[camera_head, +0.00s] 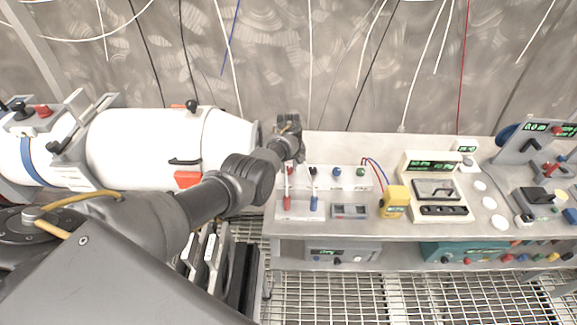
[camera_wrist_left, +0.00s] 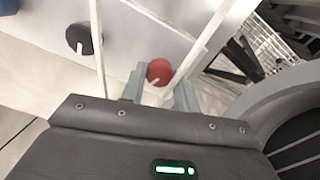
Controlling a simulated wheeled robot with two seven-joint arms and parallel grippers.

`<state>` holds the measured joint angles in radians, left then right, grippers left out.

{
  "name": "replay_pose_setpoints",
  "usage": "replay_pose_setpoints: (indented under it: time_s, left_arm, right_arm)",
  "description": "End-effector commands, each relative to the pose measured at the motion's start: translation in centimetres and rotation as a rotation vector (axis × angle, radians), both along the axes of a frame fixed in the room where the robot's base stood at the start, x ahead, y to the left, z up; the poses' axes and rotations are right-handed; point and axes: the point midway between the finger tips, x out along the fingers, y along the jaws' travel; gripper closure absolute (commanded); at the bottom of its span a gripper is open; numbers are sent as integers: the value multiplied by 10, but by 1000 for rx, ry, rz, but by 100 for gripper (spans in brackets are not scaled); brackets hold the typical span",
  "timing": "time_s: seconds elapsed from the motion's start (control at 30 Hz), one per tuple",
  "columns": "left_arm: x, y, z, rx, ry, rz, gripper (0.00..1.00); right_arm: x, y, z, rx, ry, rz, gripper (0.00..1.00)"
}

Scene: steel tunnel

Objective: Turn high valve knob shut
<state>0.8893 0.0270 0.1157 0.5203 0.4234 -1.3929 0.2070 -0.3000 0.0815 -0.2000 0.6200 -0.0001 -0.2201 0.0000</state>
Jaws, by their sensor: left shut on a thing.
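My left arm comes in from the left in the head view, and its gripper (camera_head: 290,150) is over the left end of the bench's small knob panel. In the left wrist view the left gripper (camera_wrist_left: 160,88) is shut on a round red knob (camera_wrist_left: 160,71), which has a short white pointer mark. The fingers sit on either side of the knob and partly cover it. A black knob (camera_wrist_left: 82,38) with a white mark is apart from the gripper, up and to the left. My right gripper is in neither view.
A large white tank (camera_head: 150,145) lies left of the bench (camera_head: 420,230). Cables hang in front of the back wall. Binders stand below the arm.

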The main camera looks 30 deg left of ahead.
Motion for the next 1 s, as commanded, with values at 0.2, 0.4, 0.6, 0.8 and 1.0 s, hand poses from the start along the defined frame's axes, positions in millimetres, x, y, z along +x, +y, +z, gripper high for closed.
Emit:
replay_pose_setpoints:
  time_s: [0.2, 0.4, 0.6, 0.8, 1.0]
  left_arm:
    - [1, 0, 0, 0, -1, 160, 92]
    - [1, 0, 0, 1, -2, 263, 92]
    - [1, 0, 0, 0, -1, 319, 92]
    - [1, 0, 0, 1, -2, 338, 92]
    - [1, 1, 0, 1, -2, 340, 92]
  right_arm:
    - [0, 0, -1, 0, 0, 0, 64]
    - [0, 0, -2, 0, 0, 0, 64]
    - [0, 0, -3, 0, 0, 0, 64]
    - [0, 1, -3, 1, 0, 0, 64]
    - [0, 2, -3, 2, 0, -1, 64]
